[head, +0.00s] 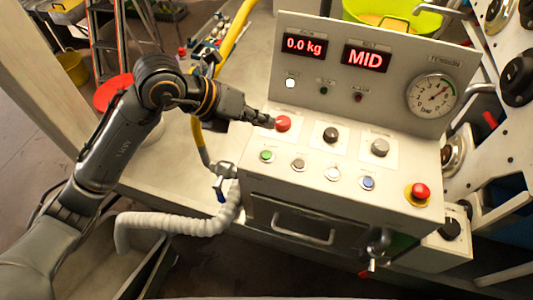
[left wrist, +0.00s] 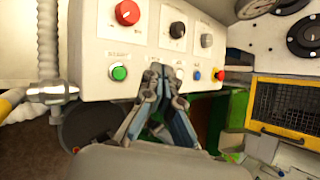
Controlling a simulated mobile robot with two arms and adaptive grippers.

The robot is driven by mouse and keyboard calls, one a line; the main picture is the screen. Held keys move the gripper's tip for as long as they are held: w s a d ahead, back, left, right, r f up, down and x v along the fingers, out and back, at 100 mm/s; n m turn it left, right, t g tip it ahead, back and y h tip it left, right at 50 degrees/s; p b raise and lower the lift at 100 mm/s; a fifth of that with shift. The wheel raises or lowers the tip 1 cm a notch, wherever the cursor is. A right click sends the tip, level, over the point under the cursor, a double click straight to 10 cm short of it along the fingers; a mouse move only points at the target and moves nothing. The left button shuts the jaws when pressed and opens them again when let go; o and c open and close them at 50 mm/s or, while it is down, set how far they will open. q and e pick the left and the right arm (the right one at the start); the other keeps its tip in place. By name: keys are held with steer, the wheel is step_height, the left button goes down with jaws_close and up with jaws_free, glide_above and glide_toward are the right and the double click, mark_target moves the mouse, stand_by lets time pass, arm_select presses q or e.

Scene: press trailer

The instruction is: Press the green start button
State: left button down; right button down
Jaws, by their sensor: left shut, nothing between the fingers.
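The green start button (head: 267,156) sits at the left end of the front row on the sloped control panel (head: 310,185). It also shows in the left wrist view (left wrist: 119,72), left of my fingertips, and is uncovered. My left gripper (head: 272,122) reaches in from the left, with its tips over the panel's left part, beside the red knob (head: 283,123) in the picture. Its fingers are closed together and empty; in the left wrist view (left wrist: 160,70) they appear apart from the green button. How high the tips are above the panel is hard to tell. My right gripper is not in view.
Grey (head: 298,164), white (head: 332,173) and blue (head: 368,182) buttons continue the front row. A red emergency stop (head: 419,192) stands at the right corner. Black and grey knobs sit behind. A display panel with a gauge (head: 432,96) rises at the back. A pale hose (head: 180,222) hangs at left.

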arm_select(q)
steer(key=b, duration=0.5)
glide_above(263, 156)
step_height(263, 156, down, 7)
steer(key=shift+f, duration=0.55)
stand_by(0.6)
steer(key=shift+f+b, duration=0.4)
steer(key=shift+b, duration=0.3)
steer(key=shift+f+b, duration=0.4)
steer(key=shift+f, duration=0.05)
steer(key=shift+r, duration=0.1)
stand_by(0.5)
steer(key=shift+r+p, duration=0.55)
steer(key=shift+r, duration=0.2)
